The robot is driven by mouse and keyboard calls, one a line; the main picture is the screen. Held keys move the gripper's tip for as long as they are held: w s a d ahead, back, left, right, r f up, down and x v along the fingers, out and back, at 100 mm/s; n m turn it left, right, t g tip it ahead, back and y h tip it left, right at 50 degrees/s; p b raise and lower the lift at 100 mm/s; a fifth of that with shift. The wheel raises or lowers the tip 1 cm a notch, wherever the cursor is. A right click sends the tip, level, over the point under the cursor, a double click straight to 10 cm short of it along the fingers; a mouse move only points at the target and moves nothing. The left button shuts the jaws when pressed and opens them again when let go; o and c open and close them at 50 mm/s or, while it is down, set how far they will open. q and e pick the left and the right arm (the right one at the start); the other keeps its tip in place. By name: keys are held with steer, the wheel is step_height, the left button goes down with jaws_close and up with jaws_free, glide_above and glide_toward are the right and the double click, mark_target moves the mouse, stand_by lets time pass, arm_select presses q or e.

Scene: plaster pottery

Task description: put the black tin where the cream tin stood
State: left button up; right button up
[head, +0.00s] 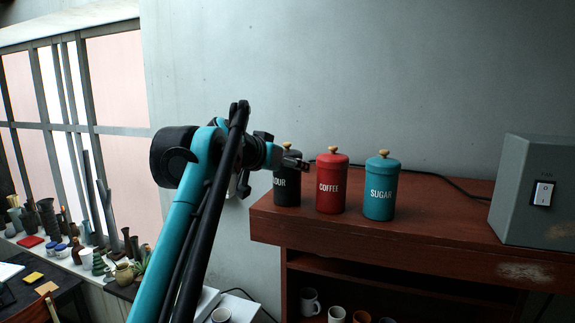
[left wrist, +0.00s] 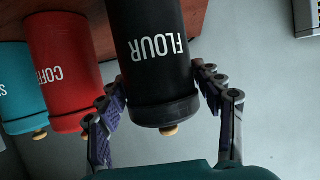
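The black tin (head: 287,190), lettered FLOUR, stands upright at the left end of the wooden cabinet top, left of a red tin. In the left wrist view the black tin (left wrist: 155,60) appears upside down in the middle. My left gripper (head: 290,158) reaches it from the left in the head view and partly hides its upper part. In the left wrist view the gripper's fingers (left wrist: 160,72) lie on either side of the black tin, close to its body. Whether they press on it is unclear. No cream tin is in view. My right gripper is not in view.
The red COFFEE tin (head: 331,190) and teal SUGAR tin (head: 381,192) stand in a row on the cabinet top (head: 440,215). A grey switch box (head: 530,200) stands at the right, with clear wood before it. Mugs (head: 310,302) sit on the shelf below.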

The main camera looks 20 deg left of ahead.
arm_select(q)
steer(key=shift+s+r, duration=0.15)
steer(key=b+v, duration=0.1)
steer(key=v, duration=1.1)
steer(key=shift+b, duration=0.4)
steer(key=shift+r, duration=0.1)
steer(key=s+d+f+g, duration=0.1)
steer(key=d+f, duration=0.2)
steer(key=f, duration=0.4)
steer(key=s+d+f+g, duration=0.1)
steer(key=d+f, duration=0.1)
steer(key=f, duration=0.5)
steer(key=s+d+f+g, duration=0.1)
steer(key=s+f, duration=0.4)
steer(key=f, duration=0.7)
steer(key=s+d+f+n+g+y, duration=0.1)
steer(key=s+f, duration=0.5)
steer(key=f, duration=0.7)
steer(key=s+d+f+g+y, duration=0.1)
steer(key=s+f, duration=0.5)
steer(key=f, duration=0.7)
steer(key=shift+d+n+g, duration=0.4)
steer(key=shift+d+g, duration=0.1)
steer(key=shift+g, duration=0.2)
